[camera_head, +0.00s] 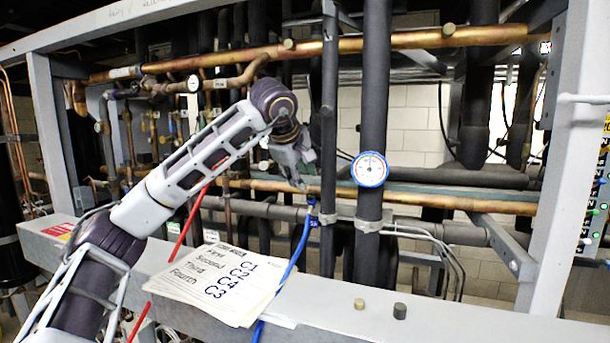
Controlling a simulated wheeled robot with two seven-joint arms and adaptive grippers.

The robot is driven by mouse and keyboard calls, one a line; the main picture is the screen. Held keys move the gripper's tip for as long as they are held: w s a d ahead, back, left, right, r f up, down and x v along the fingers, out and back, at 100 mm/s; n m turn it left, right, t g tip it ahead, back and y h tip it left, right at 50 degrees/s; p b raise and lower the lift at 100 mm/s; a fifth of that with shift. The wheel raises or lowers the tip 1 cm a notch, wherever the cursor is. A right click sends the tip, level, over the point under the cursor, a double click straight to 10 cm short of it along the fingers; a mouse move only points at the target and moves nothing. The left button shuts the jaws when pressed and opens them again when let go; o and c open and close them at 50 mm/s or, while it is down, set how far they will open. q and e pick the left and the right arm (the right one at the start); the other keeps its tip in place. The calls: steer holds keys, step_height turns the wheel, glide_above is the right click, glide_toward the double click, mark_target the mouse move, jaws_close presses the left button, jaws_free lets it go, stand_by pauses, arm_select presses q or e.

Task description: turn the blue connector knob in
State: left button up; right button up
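A blue hose (296,258) rises over the beam to a small blue connector (311,204) on the pipework, left of the round gauge. The connector's knob is too small to make out clearly. My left gripper (300,184) points downward and lies just above and left of the blue connector in the picture. Whether it touches the connector, and whether its fingers are open or shut, cannot be told. My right gripper is out of view.
A round white gauge with a blue rim (369,169) sits in front of a thick black vertical pipe (374,80). A red hose (180,242) runs behind my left arm.

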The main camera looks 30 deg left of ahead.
mark_target(309, 196)
arm_select(q)
steer(key=b+x, duration=0.2)
steer(key=x, duration=0.2)
steer(key=shift+w+f, duration=0.1)
steer(key=shift+f, duration=0.2)
steer(key=shift+b+x, duration=0.7)
steer(key=shift+x, duration=1.3)
steer(key=shift+w+a+f, duration=0.1)
steer(key=shift+n+b, duration=0.6)
steer(key=shift+n, duration=1.1)
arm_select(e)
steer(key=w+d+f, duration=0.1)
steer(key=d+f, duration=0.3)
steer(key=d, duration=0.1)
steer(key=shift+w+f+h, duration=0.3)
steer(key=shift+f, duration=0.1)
